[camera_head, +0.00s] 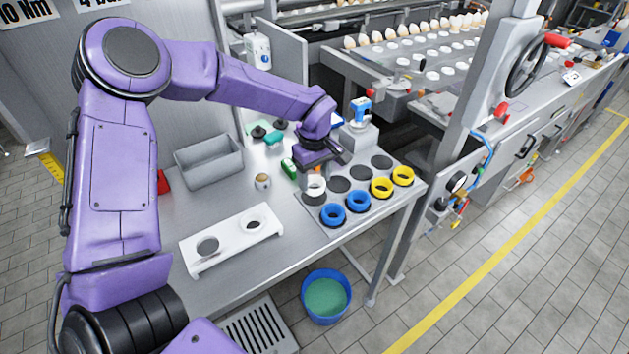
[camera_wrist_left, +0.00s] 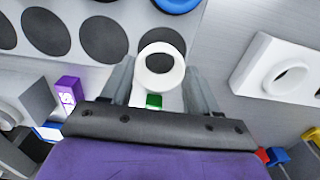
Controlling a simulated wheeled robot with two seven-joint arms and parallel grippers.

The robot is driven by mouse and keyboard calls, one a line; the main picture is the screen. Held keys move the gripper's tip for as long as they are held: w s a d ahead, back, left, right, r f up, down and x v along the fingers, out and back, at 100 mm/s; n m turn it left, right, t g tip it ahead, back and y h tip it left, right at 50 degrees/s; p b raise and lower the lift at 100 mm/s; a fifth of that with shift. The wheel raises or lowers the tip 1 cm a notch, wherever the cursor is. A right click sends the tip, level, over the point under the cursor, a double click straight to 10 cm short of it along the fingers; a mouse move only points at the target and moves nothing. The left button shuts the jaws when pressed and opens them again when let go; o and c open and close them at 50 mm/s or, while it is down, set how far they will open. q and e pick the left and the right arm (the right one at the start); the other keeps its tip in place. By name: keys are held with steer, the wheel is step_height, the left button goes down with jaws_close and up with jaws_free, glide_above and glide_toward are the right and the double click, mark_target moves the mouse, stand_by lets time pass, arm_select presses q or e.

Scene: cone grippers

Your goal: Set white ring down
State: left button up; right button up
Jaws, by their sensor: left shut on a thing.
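My left gripper (camera_head: 316,176) is shut on the white ring (camera_head: 316,190). In the left wrist view, the ring (camera_wrist_left: 163,84) sits between the two fingers of the gripper (camera_wrist_left: 158,78), and its hole shows dark. The ring is over the near-left dark round spot of the grey plate (camera_head: 321,227), close to its surface. I cannot tell whether it touches. Several other dark spots on the plate are bare. Two blue rings (camera_head: 333,214) and two yellow rings (camera_head: 403,176) lie along the plate's near row. My right gripper is not in view.
A white stand (camera_head: 228,246) with two round places is on the table's near-left side; its right place appears to hold a white ring. A grey bin (camera_head: 209,160) and a small egg-like item (camera_head: 262,180) are left of the gripper. A blue bucket (camera_head: 325,296) stands on the floor.

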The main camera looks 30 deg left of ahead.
arm_select(q)
steer(key=shift+s+f, duration=0.25)
steer(key=shift+f, duration=0.85)
steer(key=shift+w+f, duration=0.15)
steer(key=shift+w, duration=0.05)
steer(key=shift+s+f, duration=0.1)
steer(key=o, duration=0.8)
step_height(320, 180, up, 12)
steer(key=shift+r+b, duration=0.2)
steer(key=shift+b, duration=0.25)
